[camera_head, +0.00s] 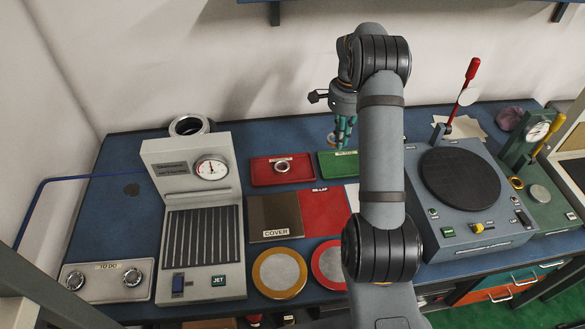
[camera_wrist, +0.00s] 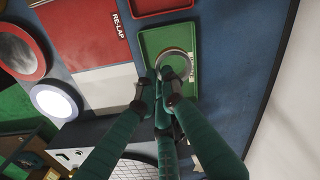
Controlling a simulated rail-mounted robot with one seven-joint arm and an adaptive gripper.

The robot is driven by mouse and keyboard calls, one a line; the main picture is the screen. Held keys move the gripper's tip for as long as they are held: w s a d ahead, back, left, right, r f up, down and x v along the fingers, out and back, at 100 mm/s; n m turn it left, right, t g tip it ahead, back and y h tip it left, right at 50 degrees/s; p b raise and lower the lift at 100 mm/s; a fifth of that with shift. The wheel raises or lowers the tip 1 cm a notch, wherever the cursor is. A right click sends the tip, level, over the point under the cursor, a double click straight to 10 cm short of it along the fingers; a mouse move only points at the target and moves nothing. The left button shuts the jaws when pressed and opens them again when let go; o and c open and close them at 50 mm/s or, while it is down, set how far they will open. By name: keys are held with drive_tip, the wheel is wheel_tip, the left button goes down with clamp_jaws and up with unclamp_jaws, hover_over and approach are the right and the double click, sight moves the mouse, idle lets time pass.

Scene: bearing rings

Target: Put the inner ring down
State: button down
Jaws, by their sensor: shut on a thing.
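My gripper (camera_head: 343,133) hangs over the green tray (camera_head: 326,168) at the back of the bench, its teal fingers pointing down. In the wrist view my gripper (camera_wrist: 160,85) is shut on the inner ring (camera_wrist: 178,54), a pale metal ring with a bright rim. The ring appears over the green tray (camera_wrist: 196,28), inside its outline. My fingers hide the ring's near side. I cannot tell whether the ring touches the tray floor.
Left of the green tray, a red tray (camera_head: 258,173) holds another ring (camera_head: 282,166). The red RE-LAP mat (camera_head: 322,212) and brown COVER plate (camera_head: 275,215) lie in front. A gauge unit (camera_head: 190,205) stands left, a lapping machine (camera_head: 460,180) right.

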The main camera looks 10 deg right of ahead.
drive_tip(key=p, duration=0.2)
hover_over(304, 172)
wheel_tip(304, 172, down, 6)
drive_tip(key=shift+s, duration=0.1)
wheel_tip(304, 172, down, 3)
drive_tip(key=shift+f+p, duration=0.1)
drive_tip(key=shift+p, duration=0.75)
drive_tip(key=shift+f, duration=0.45)
drive_tip(key=shift+f, duration=0.1)
drive_tip(key=shift+f+b, duration=0.15)
drive_tip(key=shift+b, duration=0.15)
drive_tip(key=c, duration=2.2)
unclamp_jaws()
